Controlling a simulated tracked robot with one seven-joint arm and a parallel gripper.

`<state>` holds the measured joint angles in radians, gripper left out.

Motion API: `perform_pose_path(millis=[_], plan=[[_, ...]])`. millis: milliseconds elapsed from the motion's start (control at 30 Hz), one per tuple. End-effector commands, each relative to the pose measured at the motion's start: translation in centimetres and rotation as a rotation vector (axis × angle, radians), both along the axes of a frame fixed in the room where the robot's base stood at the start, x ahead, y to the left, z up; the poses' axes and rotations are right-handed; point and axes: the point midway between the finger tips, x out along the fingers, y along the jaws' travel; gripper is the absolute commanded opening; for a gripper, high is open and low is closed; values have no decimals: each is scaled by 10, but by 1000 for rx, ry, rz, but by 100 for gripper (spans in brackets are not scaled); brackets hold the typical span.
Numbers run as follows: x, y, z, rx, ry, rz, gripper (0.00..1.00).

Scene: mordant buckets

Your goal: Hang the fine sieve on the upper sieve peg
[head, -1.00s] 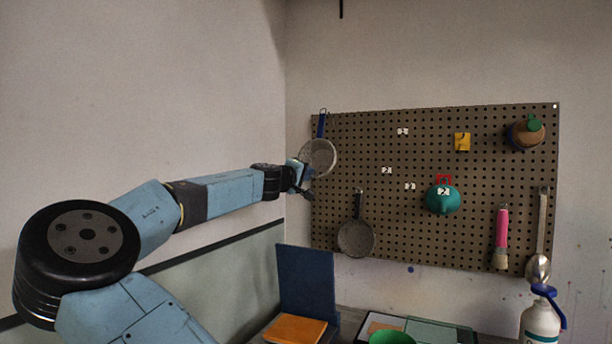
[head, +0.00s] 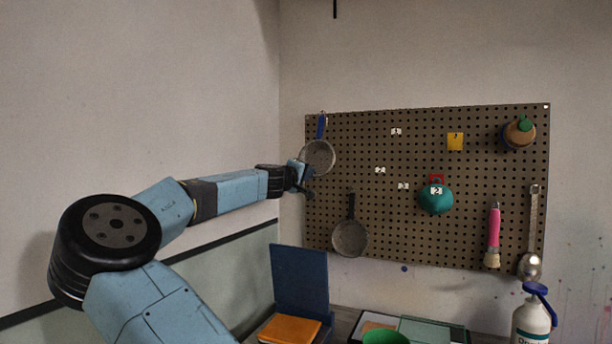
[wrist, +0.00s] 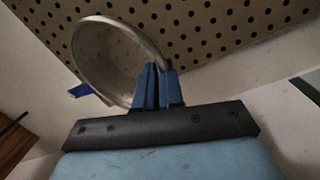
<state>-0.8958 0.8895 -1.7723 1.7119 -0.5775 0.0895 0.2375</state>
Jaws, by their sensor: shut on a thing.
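The fine sieve is a round mesh bowl with a metal rim and a blue handle. In the head view the sieve (head: 318,156) is upright at the pegboard's upper left, its handle pointing up. My gripper (head: 304,177) is at the lower left of its bowl. In the wrist view my gripper (wrist: 157,88) is shut on the rim of the sieve (wrist: 108,58). A second, darker sieve (head: 350,238) hangs lower on the pegboard. I cannot tell whether the fine sieve's handle end is on a peg.
The brown pegboard (head: 430,222) also carries a teal pot (head: 436,198), a pink-handled brush (head: 494,228), a ladle (head: 531,262) and a brown round item (head: 517,134). Below are a blue panel (head: 300,278), an orange block (head: 290,330), a green bowl (head: 386,338) and a white bottle (head: 532,324).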

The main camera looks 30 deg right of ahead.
Motion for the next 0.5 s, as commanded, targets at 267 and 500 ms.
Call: perform_pose_path(millis=[267,500], plan=[[7,-11,1,-4,-1,-1,0],[10,-17,-2,-4,-3,-3,0]])
